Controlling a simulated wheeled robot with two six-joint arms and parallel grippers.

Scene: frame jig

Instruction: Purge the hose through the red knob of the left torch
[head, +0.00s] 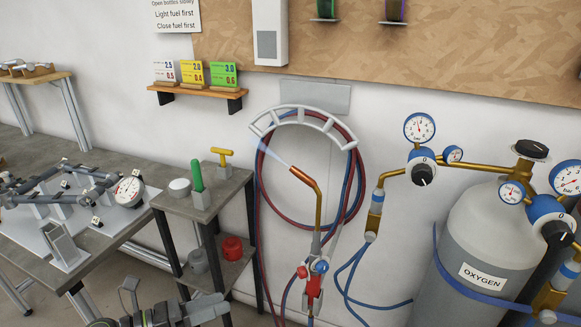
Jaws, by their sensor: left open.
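One torch (318,205) stands upright at the wall in the head view, with a copper tip and a brass neck. A small red knob (303,272) is on the left of its valve body and a blue knob (322,266) on the right. A pale bluish streak (270,151) extends from the tip up to the left. Red and blue hoses (352,200) loop over a white hanger (305,112). My left gripper (214,306) is at the bottom edge, open, left of and below the red knob and apart from it. Its fingers are partly cut off. My right gripper is out of view.
A small shelf stand (226,186) with a green-handled tool, a yellow-handled tool and a red item (232,247) is left of the torch. An oxygen cylinder (478,235) with gauges stands at right. A workbench (122,222) with a frame jig is at left.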

